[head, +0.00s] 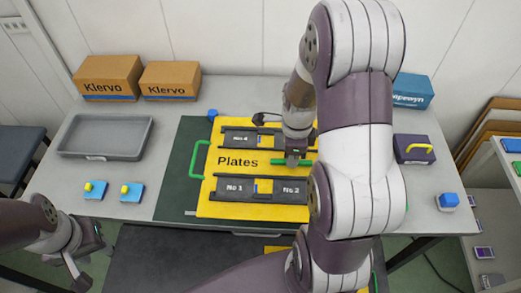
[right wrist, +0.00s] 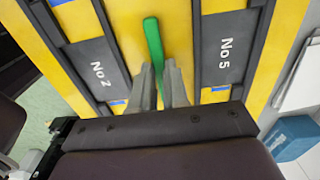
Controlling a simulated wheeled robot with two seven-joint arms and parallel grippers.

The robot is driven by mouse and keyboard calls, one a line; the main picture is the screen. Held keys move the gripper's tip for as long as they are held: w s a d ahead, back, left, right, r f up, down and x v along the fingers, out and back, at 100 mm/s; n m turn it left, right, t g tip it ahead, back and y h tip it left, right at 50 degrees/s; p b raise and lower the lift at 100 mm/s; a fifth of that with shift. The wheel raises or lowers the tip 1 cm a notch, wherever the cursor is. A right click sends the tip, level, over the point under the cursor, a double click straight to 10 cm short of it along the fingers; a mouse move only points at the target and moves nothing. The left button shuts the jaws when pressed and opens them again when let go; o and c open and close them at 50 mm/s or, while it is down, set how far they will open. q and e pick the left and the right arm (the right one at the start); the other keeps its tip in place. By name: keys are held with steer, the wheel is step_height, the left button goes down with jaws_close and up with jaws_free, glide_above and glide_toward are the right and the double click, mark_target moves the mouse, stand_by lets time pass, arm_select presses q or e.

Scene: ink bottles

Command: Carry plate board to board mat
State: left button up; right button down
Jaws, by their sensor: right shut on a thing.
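The yellow plate board (head: 238,161), marked "Plates", has dark strips labelled No 1, No 2 and No 4. It lies over a dark green mat (head: 176,178), which shows along its left side; I cannot tell whether it touches the mat. My right gripper (head: 294,160) is over the middle of the board. In the right wrist view its fingers (right wrist: 160,88) are shut on a green bar (right wrist: 153,42) between the No 2 and No 5 strips. My arm hides the board's right part. My left gripper (head: 84,258) is open and empty at the lower left, off the table.
A grey tray (head: 101,137) and two cardboard boxes (head: 108,77) stand at the left and back. Two blue pieces with yellow knobs (head: 95,190) lie at the front left. A purple case (head: 414,149) and a teal box (head: 413,90) stand at the right.

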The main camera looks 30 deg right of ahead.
mark_target(259, 143)
steer(key=w+a+f, duration=0.1)
steer(key=w+f, duration=0.1)
steer(key=w, duration=0.1)
steer(key=w+a+f+p, duration=0.1)
steer(key=w+f, duration=0.1)
steer(key=w, duration=0.1)
steer(key=w+a+f, duration=0.2)
steer(key=w, duration=0.1)
steer(key=shift+w+f, duration=0.1)
steer(key=shift+w, duration=0.25)
steer(key=shift+w+f+p, duration=0.15)
steer(key=shift+f+p, duration=0.05)
steer(key=shift+p, duration=0.1)
step_height(259, 143, down, 4)
steer(key=shift+r+p, duration=0.2)
steer(key=shift+p, duration=0.25)
steer(key=shift+f, duration=0.3)
steer(key=c, duration=1.1)
jaws_free()
